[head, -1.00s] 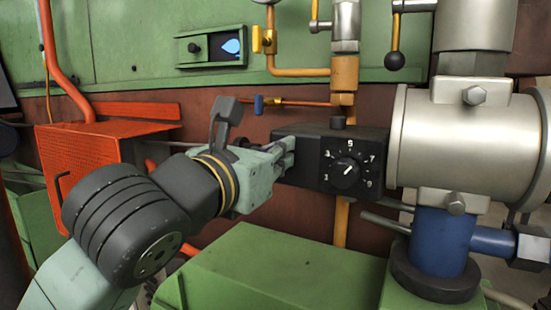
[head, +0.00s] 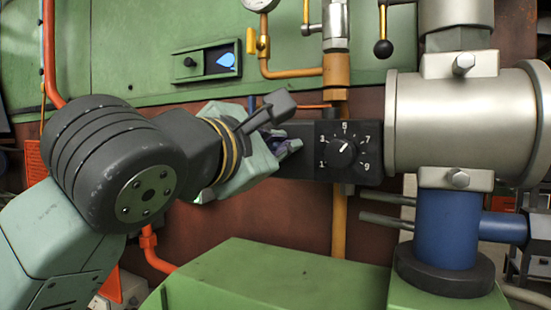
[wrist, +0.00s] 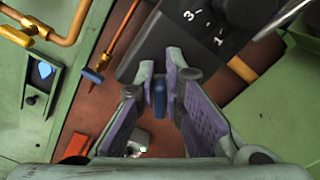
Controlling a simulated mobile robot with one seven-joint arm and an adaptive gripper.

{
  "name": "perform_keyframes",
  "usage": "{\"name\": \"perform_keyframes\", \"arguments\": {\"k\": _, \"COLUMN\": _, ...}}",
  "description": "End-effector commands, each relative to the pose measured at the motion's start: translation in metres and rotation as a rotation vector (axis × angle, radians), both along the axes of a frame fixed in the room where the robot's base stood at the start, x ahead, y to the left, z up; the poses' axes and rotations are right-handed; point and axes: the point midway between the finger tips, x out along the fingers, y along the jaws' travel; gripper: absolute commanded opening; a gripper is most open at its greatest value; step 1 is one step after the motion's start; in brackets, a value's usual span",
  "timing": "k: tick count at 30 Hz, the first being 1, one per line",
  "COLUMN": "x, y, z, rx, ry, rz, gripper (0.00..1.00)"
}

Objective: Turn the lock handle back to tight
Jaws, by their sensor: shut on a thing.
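The lock handle, a small blue piece (wrist: 160,97), shows between my fingertips in the wrist view, beside the end of the black dial box (head: 300,168). My gripper (head: 287,148) is shut on it at the box's left end. It also shows in the wrist view (wrist: 161,85), with one finger on each side of the handle. In the head view my fingers hide the handle almost wholly. The box's round knob (head: 342,152) has its white mark pointing up and right on a scale numbered 1 to 9.
A large silver cylinder (head: 440,120) on a blue post (head: 447,230) stands right of the box. A green block (head: 270,275) lies below. A copper rod with a blue fitting (wrist: 93,75) runs close to my gripper. Yellow pipes (head: 338,220) run behind the box.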

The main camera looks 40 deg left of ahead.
Motion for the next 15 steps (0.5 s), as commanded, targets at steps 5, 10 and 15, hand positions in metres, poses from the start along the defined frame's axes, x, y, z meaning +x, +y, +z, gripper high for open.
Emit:
{"name": "perform_keyframes", "arguments": {"k": 5, "x": 0.0003, "y": -0.0016, "z": -0.0051, "rx": 0.162, "ry": 0.038, "rz": 0.001, "gripper": 0.0}}
{"name": "perform_keyframes", "arguments": {"k": 10, "x": 0.0005, "y": -0.0026, "z": -0.0068, "rx": 0.307, "ry": 0.073, "rz": 0.001, "gripper": 0.0}}
{"name": "perform_keyframes", "arguments": {"k": 15, "x": 0.0007, "y": -0.003, "z": -0.0085, "rx": 0.43, "ry": 0.102, "rz": 0.001, "gripper": 0.0}}
